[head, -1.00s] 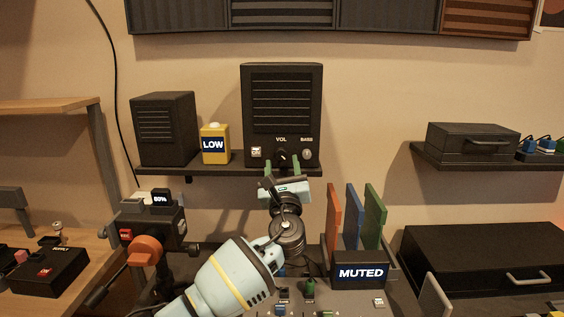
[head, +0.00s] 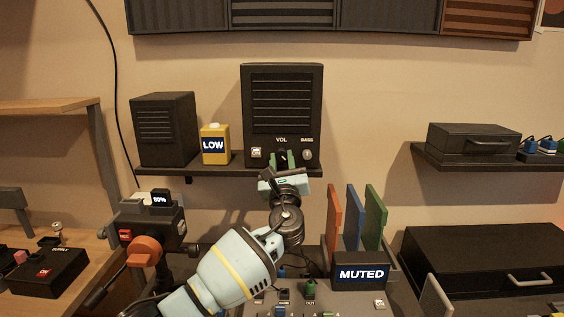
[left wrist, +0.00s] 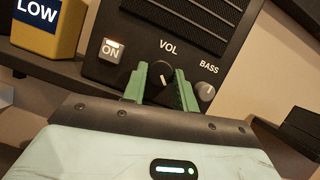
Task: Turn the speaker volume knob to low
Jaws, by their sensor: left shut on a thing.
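The black speaker (head: 282,108) stands on the wall shelf, with its volume knob (left wrist: 161,74) under the VOL label on the lower front. The knob is black with a light pointer mark; in the left wrist view its lower part is hidden by my gripper. My left gripper (head: 282,160) has its green fingers on either side of the knob and is shut on it; the fingers also show in the left wrist view (left wrist: 161,88). A yellow box with a LOW sign (head: 215,146) stands left of the speaker. My right gripper is not in view.
A lit ON switch (left wrist: 112,49) is left of the knob, and a BASS knob (left wrist: 205,92) is close to the right finger. A smaller speaker (head: 166,130) stands at the shelf's left. Below are a MUTED box (head: 360,272) and colored upright panels (head: 354,217).

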